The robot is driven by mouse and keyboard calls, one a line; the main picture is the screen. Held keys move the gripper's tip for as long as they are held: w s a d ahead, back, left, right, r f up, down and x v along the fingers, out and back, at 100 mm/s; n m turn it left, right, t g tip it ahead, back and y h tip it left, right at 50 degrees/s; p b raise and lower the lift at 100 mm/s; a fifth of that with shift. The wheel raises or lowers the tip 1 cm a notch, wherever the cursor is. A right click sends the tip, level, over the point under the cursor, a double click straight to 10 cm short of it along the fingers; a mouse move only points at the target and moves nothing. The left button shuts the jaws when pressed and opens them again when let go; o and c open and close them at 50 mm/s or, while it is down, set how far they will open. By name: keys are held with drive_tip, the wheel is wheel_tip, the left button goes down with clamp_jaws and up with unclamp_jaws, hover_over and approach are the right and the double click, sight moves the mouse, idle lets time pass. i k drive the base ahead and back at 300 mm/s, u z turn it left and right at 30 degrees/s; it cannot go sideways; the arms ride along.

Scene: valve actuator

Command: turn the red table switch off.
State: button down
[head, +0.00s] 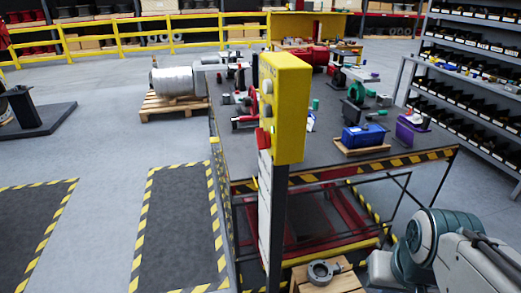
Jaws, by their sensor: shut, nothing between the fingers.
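A yellow control box (288,108) stands on a dark post at the table's front left part. On its left face are pale round knobs (266,98) and, at the bottom, a red part (263,138) that looks like the red switch. I see that face at a steep angle, so the switch's position cannot be told. Part of my own arm, white and teal, shows at the lower right, to the right of the box and apart from it. My gripper is not in view.
A wooden crate (327,280) with a grey ring stands below. Shelves are at right; floor at left is mostly clear.

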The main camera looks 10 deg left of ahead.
sight(263, 139)
drive_tip(key=u, duration=1)
drive_tip(key=i, duration=0.45)
drive_tip(key=z, duration=0.1)
drive_tip(key=k, duration=1.25)
drive_tip(key=u, duration=0.8)
drive_tip(key=i, duration=1.45)
drive_tip(key=z, duration=0.85)
